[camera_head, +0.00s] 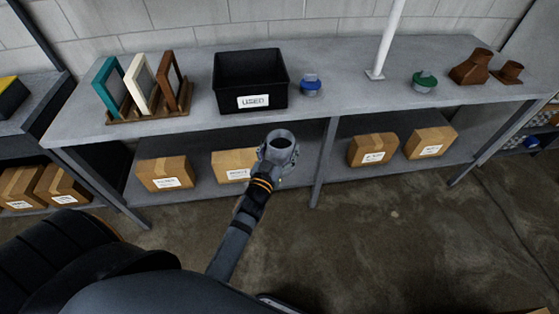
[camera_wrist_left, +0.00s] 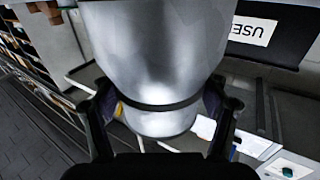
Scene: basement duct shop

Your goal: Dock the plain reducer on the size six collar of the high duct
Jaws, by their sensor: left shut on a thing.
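My left gripper (camera_head: 272,166) is shut on a plain grey metal reducer (camera_head: 281,144), held up in front of the bench edge with its round opening showing. In the left wrist view the bare, shiny reducer (camera_wrist_left: 158,45) fills the upper middle. It has a wide part and a narrower part with a dark band between them, and the left gripper's fingers (camera_wrist_left: 160,108) are on either side. The high duct and its size six collar do not show in either view. My right gripper is not in view.
The grey bench (camera_head: 210,122) carries a black bin (camera_head: 250,75), a rack of coloured frames (camera_head: 145,115), a blue-topped fitting (camera_head: 311,84), a green-topped fitting (camera_head: 423,82) and brown fittings (camera_head: 470,66). A white post (camera_head: 387,40) rises from it. Floor at right is clear.

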